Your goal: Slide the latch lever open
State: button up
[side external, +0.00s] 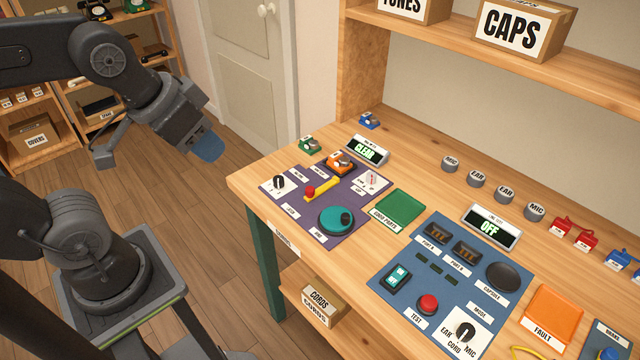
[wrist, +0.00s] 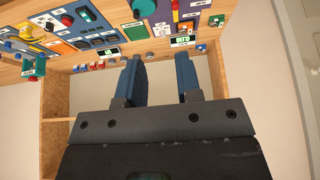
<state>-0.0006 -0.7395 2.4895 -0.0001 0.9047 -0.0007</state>
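The latch lever (side external: 323,189) appears to be the yellow bar with a red knob at its left end. It lies on the purple panel (side external: 310,226) at the left end of the bench. In the wrist view, a yellow strip that looks like the lever (wrist: 175,10) shows near the top edge. My gripper (side external: 208,146) is well to the left of the bench, raised and clear of the panel. The wrist view shows its two blue fingers (wrist: 161,77) apart with nothing between them.
Around the lever are a black-and-white knob (side external: 278,183), an orange device (side external: 340,163), a white dial (side external: 372,179) and a teal dial (side external: 336,220). A green tray (side external: 400,207) and blue panel (side external: 440,280) lie to the right.

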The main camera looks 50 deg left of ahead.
jog(key=w+r, duration=0.1)
jog(key=w, duration=0.1)
jog(key=w+r+g, duration=0.1)
jog(key=w, duration=0.2)
jog(key=w+r+g, duration=0.1)
jog(key=w, duration=0.2)
jog(key=shift+w+a+n, duration=0.1)
jog(key=shift+a+n, duration=0.25)
jog(key=shift+n, duration=0.05)
grip_shut()
jog(key=w+a+f+g, duration=0.2)
jog(key=w+g, duration=0.1)
jog(key=w, duration=0.8)
jog(key=w+a+f+n+g, duration=0.1)
jog(key=w+a+f+g, duration=0.1)
jog(key=w+f, duration=0.5)
jog(key=w+a+f+n+g+h, duration=0.1)
jog(key=w+f+g, duration=0.1)
jog(key=w+f, duration=0.4)
notch_tip(320, 180, down, 3)
jog(key=shift+w+a+f+g, duration=0.2)
jog(key=shift+w+a+g, duration=0.15)
jog(key=shift+w+g, duration=0.05)
